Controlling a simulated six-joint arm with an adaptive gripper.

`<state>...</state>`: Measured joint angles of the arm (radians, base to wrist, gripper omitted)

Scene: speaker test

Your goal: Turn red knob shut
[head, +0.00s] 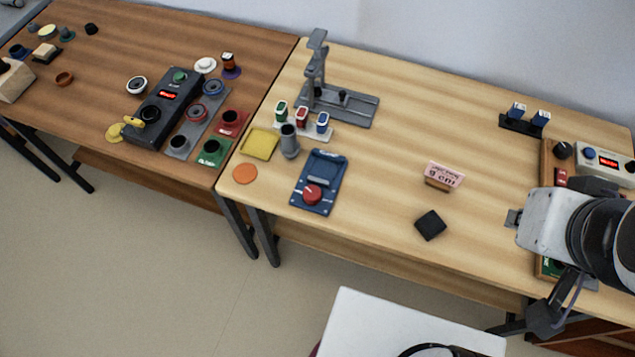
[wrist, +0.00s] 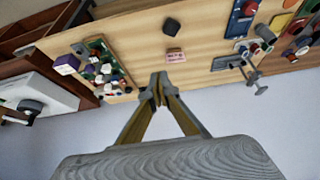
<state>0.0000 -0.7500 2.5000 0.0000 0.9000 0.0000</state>
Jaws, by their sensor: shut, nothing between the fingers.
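The red knob (head: 312,194) is a round dial with a pale mark, on the lower part of a dark blue panel (head: 325,168) that lies on the light wooden table. In the wrist view, which shows the scene upside down, the red knob (wrist: 250,8) is near the top edge on the blue panel (wrist: 238,26). My gripper (wrist: 158,88) is shut with its fingertips together and nothing between them. It is well apart from the knob. In the head view my arm is at the far right, and I cannot clearly make out the fingertips there.
A black block (head: 430,225) and a pink sign (head: 444,174) stand between my arm and the panel. A grey cylinder (head: 289,141), a yellow tray (head: 260,144) and an orange disc (head: 245,173) lie left of the panel. A grey stand (head: 318,72) rises behind it.

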